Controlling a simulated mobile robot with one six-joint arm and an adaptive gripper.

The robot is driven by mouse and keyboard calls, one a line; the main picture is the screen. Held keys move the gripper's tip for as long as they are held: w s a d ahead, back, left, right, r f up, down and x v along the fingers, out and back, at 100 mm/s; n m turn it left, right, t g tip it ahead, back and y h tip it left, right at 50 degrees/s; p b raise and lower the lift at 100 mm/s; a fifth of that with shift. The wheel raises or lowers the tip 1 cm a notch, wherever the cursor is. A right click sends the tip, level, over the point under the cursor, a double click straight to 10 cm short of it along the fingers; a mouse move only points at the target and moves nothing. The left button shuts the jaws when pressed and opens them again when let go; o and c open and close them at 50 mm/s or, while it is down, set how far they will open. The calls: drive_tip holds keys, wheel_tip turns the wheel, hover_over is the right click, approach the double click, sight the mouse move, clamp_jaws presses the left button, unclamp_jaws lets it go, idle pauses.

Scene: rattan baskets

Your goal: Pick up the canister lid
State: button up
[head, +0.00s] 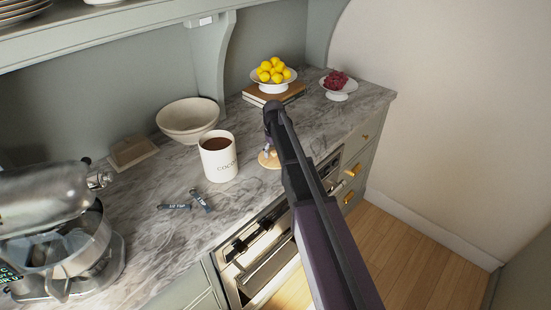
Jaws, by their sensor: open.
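A round, pale wooden canister lid (266,162) lies on the counter to the right of the canister, near the front edge. My gripper (268,149) is open and points down just above the lid. My arm hides part of the gripper and the lid's right side. I cannot tell whether the fingers touch the lid.
A cream bowl (187,116) stands behind the canister. Small dark objects (188,204) lie in front of it. A stand mixer (50,230) is at left. Lemons (274,70) in a bowl and a dish of red fruit (337,82) stand at the back.

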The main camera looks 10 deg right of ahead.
clamp_jaws()
idle(0.3)
drive_tip(key=shift+r, duration=0.1)
wheel_tip(320, 180, up, 2)
drive_tip(key=p, duration=0.2)
drive_tip(key=shift+r+p, duration=0.25)
drive_tip(key=shift+p, duration=0.15)
drive_tip(key=s+d+r+p, duration=0.2)
drive_tip(key=s, duration=1.4)
drive_tip(key=shift+r, duration=0.15)
